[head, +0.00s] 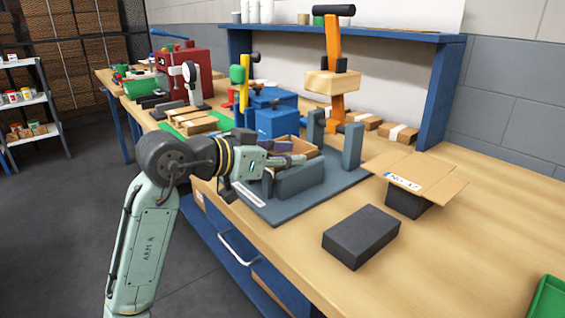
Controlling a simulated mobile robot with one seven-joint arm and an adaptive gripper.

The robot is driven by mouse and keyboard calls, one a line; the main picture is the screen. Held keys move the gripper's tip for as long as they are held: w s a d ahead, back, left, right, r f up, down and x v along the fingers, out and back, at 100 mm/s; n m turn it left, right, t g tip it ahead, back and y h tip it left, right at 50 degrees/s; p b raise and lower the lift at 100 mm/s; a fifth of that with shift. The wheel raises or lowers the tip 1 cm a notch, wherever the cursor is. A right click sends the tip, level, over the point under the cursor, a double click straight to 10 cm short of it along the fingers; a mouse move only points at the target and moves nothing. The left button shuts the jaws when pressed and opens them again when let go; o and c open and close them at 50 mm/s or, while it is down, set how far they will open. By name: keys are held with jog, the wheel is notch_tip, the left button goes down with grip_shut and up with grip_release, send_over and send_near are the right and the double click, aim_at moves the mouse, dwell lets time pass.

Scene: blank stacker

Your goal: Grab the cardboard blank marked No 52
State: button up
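A flat brown cardboard blank (432,172) lies on top of a dark grey block (405,205) on the right of the bench. Its edges overhang the block. A white label on its left part begins "No"; its two digits are too small to read surely. My gripper (292,160) is well to the left of the blank, at the grey fixture (310,207) with upright plates. Its fingers look close to an open cardboard box (312,151) there; contact and finger gap cannot be made out.
A second dark block (362,236) with nothing on it stands nearer the front edge. A green tray (548,298) is at the lower right. An orange press post (334,50) rises behind the fixture. The wooden bench (470,250) is clear right of the blocks.

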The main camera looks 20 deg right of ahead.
jog(key=shift+w+d+f, duration=0.15)
jog(key=shift+w+d, duration=0.05)
jog(key=shift+d, duration=0.2)
